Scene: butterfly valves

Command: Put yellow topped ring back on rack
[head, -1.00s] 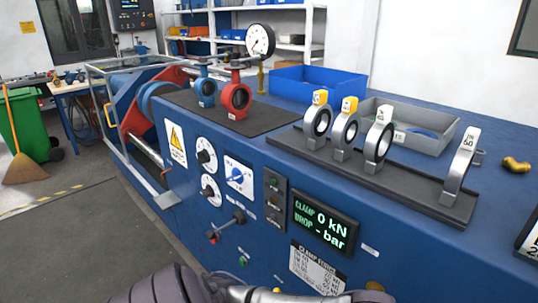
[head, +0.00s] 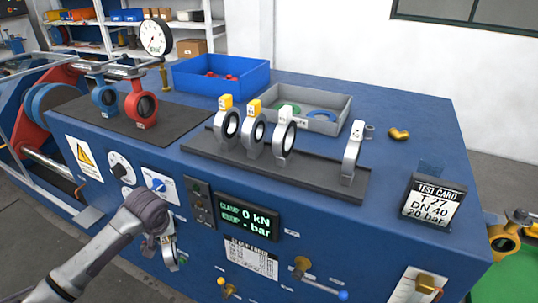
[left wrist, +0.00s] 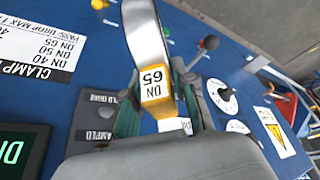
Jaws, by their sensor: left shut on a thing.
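My left gripper (head: 160,236) is in front of the console's front panel, below the dials. It is shut on a silver ring with a yellow top. In the left wrist view the ring (left wrist: 146,35) stands out from between the fingers, its yellow top (left wrist: 156,92) marked DN 65. The dark rack (head: 318,178) on the console top holds two yellow-topped rings (head: 226,124) at its left. A white-topped ring (head: 284,137) stands beside them, and another ring (head: 352,152) near the right end. A gap lies between those last two. My right gripper is not in view.
A grey bin (head: 335,130) and a blue bin (head: 195,88) stand behind the rack. A test card (head: 434,203) stands to its right, a brass elbow (head: 398,134) behind. Red and blue valves (head: 140,107) stand on a mat at left. Levers jut from the front panel.

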